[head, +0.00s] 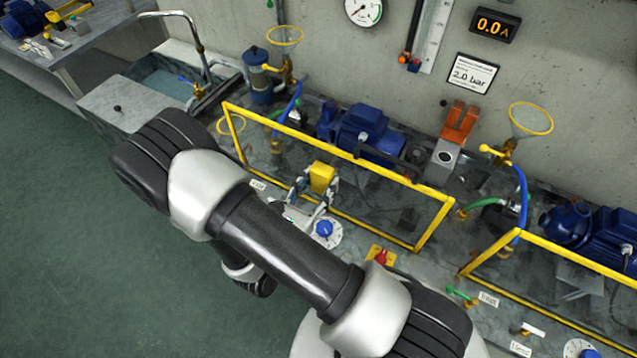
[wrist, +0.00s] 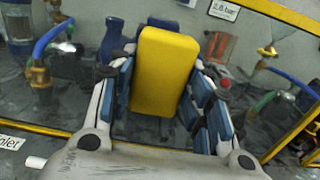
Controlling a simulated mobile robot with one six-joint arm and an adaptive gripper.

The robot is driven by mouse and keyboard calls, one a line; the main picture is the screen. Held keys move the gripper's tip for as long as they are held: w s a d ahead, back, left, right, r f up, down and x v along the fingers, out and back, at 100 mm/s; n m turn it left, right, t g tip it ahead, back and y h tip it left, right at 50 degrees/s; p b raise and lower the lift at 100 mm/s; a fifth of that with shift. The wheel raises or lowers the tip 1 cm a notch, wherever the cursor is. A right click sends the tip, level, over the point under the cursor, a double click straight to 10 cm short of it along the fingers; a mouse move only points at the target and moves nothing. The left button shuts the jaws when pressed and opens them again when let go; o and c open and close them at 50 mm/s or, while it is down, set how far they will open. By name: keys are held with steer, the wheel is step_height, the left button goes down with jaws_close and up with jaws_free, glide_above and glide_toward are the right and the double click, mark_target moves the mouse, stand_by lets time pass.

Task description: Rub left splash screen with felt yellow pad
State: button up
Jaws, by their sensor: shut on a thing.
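The left splash screen (head: 290,134) is a clear panel in a yellow frame, standing along the bench in front of a blue pump. My gripper (head: 314,188) is in front of this screen, at about its middle. It is shut on the yellow felt pad (head: 322,177). In the wrist view the pad (wrist: 165,72) sits upright between the two blue-lined fingers of my gripper (wrist: 162,100), facing the clear panel. I cannot tell whether the pad touches the panel.
Behind the screen are a blue pump motor (head: 368,131) and hoses. A blue knob on a white dial (head: 324,229) and a red switch on a yellow plate (head: 380,257) lie in front. A second yellow-framed screen (head: 560,252) stands right. A sink (head: 165,85) is at left.

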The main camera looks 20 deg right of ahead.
mark_target(301, 162)
steer(key=shift+w+a+b, duration=0.1)
steer(key=shift+w+a, duration=0.6)
steer(key=shift+w, duration=0.3)
steer(key=shift+w+a+b, duration=0.1)
steer(key=shift+w+a, duration=0.6)
steer(key=shift+w, duration=0.25)
steer(key=shift+w+a+b, duration=0.1)
steer(key=shift+w+a, duration=0.6)
steer(key=shift+w, duration=0.3)
steer(key=v, duration=0.6)
steer(key=shift+s, duration=0.1)
steer(key=shift+v, duration=1.5)
